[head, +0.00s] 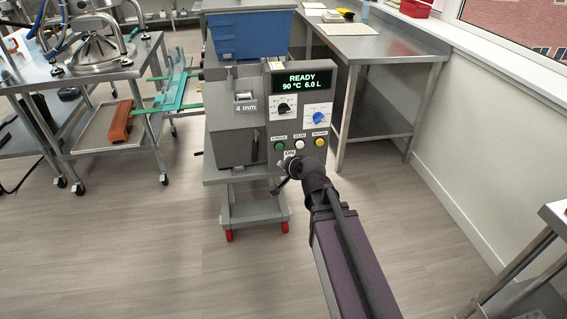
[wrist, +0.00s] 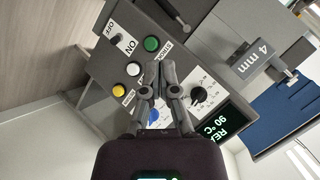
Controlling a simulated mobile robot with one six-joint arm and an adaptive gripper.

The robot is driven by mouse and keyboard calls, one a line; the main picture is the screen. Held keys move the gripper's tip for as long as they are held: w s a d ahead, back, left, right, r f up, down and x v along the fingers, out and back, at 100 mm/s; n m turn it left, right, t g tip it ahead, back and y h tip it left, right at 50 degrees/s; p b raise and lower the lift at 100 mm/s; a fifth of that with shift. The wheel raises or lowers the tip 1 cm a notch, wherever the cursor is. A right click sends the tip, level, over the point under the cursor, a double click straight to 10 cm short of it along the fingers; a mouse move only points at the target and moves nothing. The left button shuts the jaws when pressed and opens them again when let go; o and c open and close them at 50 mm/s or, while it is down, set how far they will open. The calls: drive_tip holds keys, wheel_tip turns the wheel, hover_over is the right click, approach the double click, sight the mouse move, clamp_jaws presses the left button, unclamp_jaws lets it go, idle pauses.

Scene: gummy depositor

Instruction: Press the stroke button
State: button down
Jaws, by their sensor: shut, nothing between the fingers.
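The depositor's grey control panel (head: 297,105) faces me. The green stroke button (head: 278,146) is the leftmost of three round buttons in the head view. In the wrist view the green button (wrist: 151,44) shows uncovered, with its label partly hidden by the fingertips. My gripper (head: 289,167) is in front of the panel's lower part, just below the button row in the head view. In the wrist view my gripper (wrist: 160,67) is shut and empty, its tips beside the green button in the picture. I cannot tell how far they are from the panel.
A white button (head: 300,144) and a yellow button (head: 320,142) sit right of the green one. Two knobs, one black (head: 283,108) and one blue (head: 319,118), are above. The display (head: 302,82) reads READY, 90 °C, 6.0 L. A blue hopper (head: 250,35) tops the machine.

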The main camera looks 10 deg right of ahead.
drive_tip(key=w+d+f+m+t+h+b, duration=0.2)
drive_tip(key=w+f+m+t+b, duration=0.4)
drive_tip(key=b, duration=1.2)
wheel_tip(320, 180, down, 4)
drive_tip(key=m+t, duration=0.1)
drive_tip(key=m, duration=0.2)
drive_tip(key=shift+m+t+h+b, duration=0.3)
drive_tip(key=shift+m+h+b, duration=0.1)
drive_tip(key=shift+w+d, duration=0.15)
